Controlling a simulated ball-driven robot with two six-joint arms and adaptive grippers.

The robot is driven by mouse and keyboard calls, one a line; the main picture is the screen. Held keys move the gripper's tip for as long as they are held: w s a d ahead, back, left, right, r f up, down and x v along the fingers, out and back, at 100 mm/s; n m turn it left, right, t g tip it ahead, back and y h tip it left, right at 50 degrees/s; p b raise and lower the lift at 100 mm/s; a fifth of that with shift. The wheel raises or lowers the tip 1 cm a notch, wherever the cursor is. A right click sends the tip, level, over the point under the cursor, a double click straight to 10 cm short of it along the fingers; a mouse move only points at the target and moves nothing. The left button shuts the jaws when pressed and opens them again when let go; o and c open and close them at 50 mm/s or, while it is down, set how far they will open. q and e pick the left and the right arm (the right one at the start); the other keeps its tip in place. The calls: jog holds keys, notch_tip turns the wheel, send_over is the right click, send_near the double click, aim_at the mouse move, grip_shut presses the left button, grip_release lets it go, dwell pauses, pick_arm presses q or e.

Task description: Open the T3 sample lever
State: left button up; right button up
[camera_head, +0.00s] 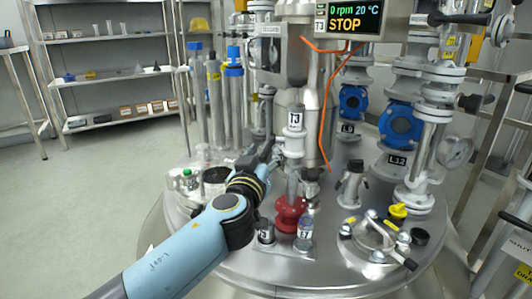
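The white T3 sample fitting (294,119), with its T3 label, stands upright on the steel reactor lid, left of the orange cable. A grey-white piece (281,146) sticks out from its left side, and I cannot tell whether this is the lever. My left gripper (272,154) has its dark fingertips right beside that piece, at the left of the fitting below the label. The fingers are small and dark against the metal, so I cannot tell whether they are open or touch it. My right gripper is not in view.
A red round part (291,214) and a small labelled vial (305,233) stand below the fitting. Blue valves (402,122) and a gauge (456,152) are to the right. A display (354,19) reads STOP. An orange cable (326,110) hangs close to the fitting.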

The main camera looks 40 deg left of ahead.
pick_arm(q)
jog(key=shift+w+a, duration=0.15)
jog(key=shift+w, duration=0.2)
grip_shut()
